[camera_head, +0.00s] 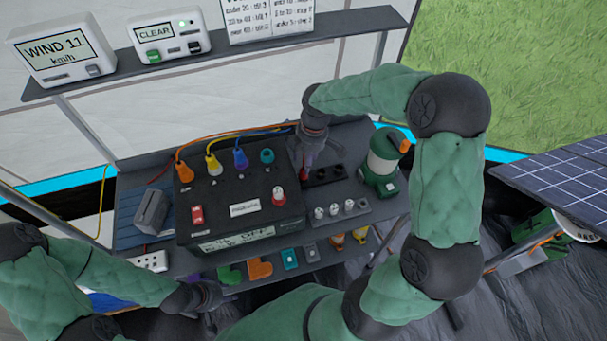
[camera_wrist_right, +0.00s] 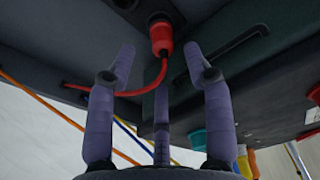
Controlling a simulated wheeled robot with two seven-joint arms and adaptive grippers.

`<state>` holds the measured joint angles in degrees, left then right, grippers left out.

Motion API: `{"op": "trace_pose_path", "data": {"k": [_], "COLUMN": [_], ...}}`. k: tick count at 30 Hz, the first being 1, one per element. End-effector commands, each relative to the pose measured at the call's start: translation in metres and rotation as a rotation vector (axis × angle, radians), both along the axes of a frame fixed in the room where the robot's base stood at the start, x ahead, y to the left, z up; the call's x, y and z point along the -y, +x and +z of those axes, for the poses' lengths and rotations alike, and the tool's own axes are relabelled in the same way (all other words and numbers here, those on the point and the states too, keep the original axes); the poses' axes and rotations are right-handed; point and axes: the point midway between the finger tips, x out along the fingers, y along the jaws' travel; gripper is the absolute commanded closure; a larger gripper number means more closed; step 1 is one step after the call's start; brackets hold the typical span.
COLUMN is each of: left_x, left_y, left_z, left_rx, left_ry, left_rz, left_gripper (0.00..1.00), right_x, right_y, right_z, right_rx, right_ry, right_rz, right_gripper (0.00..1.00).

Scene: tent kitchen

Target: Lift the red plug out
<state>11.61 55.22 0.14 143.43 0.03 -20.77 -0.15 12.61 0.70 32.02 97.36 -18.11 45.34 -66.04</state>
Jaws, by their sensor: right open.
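The red plug (camera_wrist_right: 160,36) sits in a dark socket at the upper middle of the right wrist view, with its red cable curving down and left. My right gripper (camera_wrist_right: 160,55) is open, its fingers on either side of the plug and apart from it. In the head view my right gripper (camera_head: 308,158) points down at the dark strip right of the black power box (camera_head: 240,190), largely hiding the plug there. My left gripper (camera_head: 203,296) is low at the left, in front of the lower shelf; its jaws are too unclear to tell.
Orange, yellow and blue plugs (camera_head: 240,158) stand in the power box, beside a teal cap (camera_head: 267,156). A green lantern (camera_head: 380,165) stands close to the right of my right gripper. A row of small knobs (camera_head: 340,210) lies in front. A shelf with displays (camera_head: 65,45) runs behind.

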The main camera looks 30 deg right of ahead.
Motion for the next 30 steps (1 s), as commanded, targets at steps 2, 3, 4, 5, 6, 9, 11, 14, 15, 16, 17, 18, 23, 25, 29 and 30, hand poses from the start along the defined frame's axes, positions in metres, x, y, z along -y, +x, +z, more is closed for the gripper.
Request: {"op": "trace_pose_path", "data": {"k": [2, 3, 4, 5, 6, 9, 11, 14, 15, 16, 17, 18, 23, 25, 29, 30], "left_x": [0.0, 0.0, 0.0, 0.0, 0.0, 0.0, 0.0, 0.0, 0.0, 0.0, 0.0, 0.0, 0.0, 0.0, 0.0, 0.0], "left_y": [0.0, 0.0, 0.0, 0.0, 0.0, 0.0, 0.0, 0.0, 0.0, 0.0, 0.0, 0.0, 0.0, 0.0, 0.0, 0.0], "left_z": [-0.009, -0.012, -0.015, -0.018, -0.02, -0.024, -0.025, -0.023, -0.023, -0.023, -0.023, -0.023, -0.023, -0.023, -0.023, -0.023], "left_rx": [0.0, 0.0, 0.0, 0.0, 0.0, 0.0, 0.0, 0.0, 0.0, 0.0, 0.0, 0.0, 0.0, 0.0, 0.0, 0.0], "left_ry": [0.0, 0.0, 0.0, 0.0, 0.0, 0.0, 0.0, 0.0, 0.0, 0.0, 0.0, 0.0, 0.0, 0.0, 0.0, 0.0], "left_rz": [0.0, 0.0, 0.0, 0.0, 0.0, 0.0, 0.0, 0.0, 0.0, 0.0, 0.0, 0.0, 0.0, 0.0, 0.0, 0.0], "left_gripper": [0.6, 0.6, 0.6, 0.6, 0.6, 0.6, 0.6, 0.6, 0.6, 0.6, 0.6, 0.6, 0.6, 0.6, 0.6, 0.6], "right_x": [-0.003, -0.005, -0.006, -0.007, -0.008, -0.009, -0.009, -0.009, -0.009, -0.009, -0.009, -0.009, -0.009, -0.009, -0.009, -0.009], "right_y": [-0.001, -0.001, -0.001, -0.001, -0.001, 0.0, 0.0, 0.0, 0.0, 0.0, 0.0, 0.0, 0.0, 0.0, 0.0, 0.0], "right_z": [-0.013, -0.019, -0.023, -0.027, -0.033, -0.043, -0.045, -0.044, -0.044, -0.044, -0.044, -0.044, -0.044, -0.044, -0.044, -0.044], "right_rx": [-0.002, -0.002, -0.002, -0.002, -0.003, -0.003, -0.002, -0.001, -0.001, -0.001, -0.001, -0.001, -0.001, -0.002, -0.002, -0.002], "right_ry": [0.001, 0.001, 0.001, 0.001, 0.002, 0.001, 0.001, 0.0, 0.0, 0.0, 0.0, 0.0, 0.0, 0.001, 0.001, 0.001], "right_rz": [0.002, 0.002, 0.002, 0.002, 0.001, 0.001, 0.0, 0.0, 0.0, 0.0, 0.0, 0.0, 0.001, 0.001, 0.001, 0.001], "right_gripper": [0.48, 0.48, 0.48, 0.48, 0.48, 0.48, 0.48, 0.48, 0.48, 0.48, 0.48, 0.6, 1.0, 1.0, 1.0, 1.0]}}
